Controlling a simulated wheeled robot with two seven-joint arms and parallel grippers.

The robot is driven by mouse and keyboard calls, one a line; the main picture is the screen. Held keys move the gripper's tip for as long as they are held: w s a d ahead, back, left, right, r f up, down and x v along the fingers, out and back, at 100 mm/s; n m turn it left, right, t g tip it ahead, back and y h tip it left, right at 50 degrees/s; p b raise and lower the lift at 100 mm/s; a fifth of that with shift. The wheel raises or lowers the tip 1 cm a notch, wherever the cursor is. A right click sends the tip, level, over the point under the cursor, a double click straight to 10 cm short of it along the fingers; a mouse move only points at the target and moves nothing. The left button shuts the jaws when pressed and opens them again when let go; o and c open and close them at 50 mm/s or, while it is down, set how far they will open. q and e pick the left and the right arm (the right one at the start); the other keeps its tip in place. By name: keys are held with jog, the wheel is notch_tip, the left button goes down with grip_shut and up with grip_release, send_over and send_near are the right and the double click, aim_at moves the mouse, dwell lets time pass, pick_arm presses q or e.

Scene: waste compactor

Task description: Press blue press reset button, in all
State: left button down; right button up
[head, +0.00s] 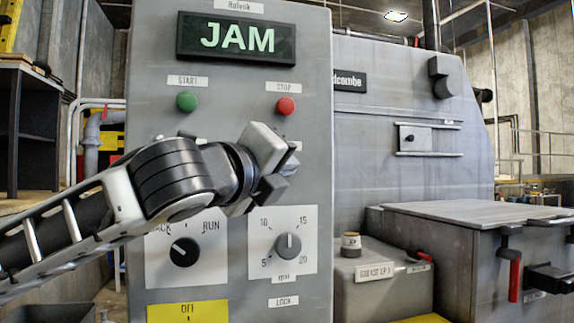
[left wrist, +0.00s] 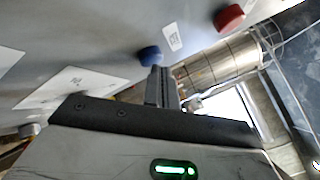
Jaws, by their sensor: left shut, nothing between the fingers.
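The blue button (left wrist: 150,55) shows in the left wrist view on the grey panel, beside a small white label (left wrist: 172,37). In the head view it is hidden behind my left gripper (head: 284,172). My left gripper is shut and empty in front of the panel (head: 232,20). In the left wrist view its fingertips (left wrist: 160,70) are right at the lower edge of the blue button; I cannot tell if they touch it. The display (head: 237,38) reads JAM. My right gripper is not in view.
Above my gripper are a green START button (head: 187,101) and a red STOP button (head: 286,106). Below are a RUN selector knob (head: 184,252) and a numbered dial (head: 288,246). A grey machine (head: 400,120) stands to the right, with a small jar (head: 351,244) on a ledge.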

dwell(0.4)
pick_arm(q)
jog(key=shift+s+d, duration=0.2)
jog(key=shift+s, duration=0.6)
jog(key=shift+s+d+b, duration=0.1)
jog(key=shift+s+d, duration=0.15)
jog(key=shift+s, duration=0.55)
jog(key=shift+s+d+b, duration=0.15)
jog(key=shift+s+d, duration=0.15)
jog(key=shift+s, duration=0.5)
jog(key=shift+s+d+b, duration=0.1)
jog(key=shift+s+d, duration=0.15)
jog(key=shift+s, duration=0.55)
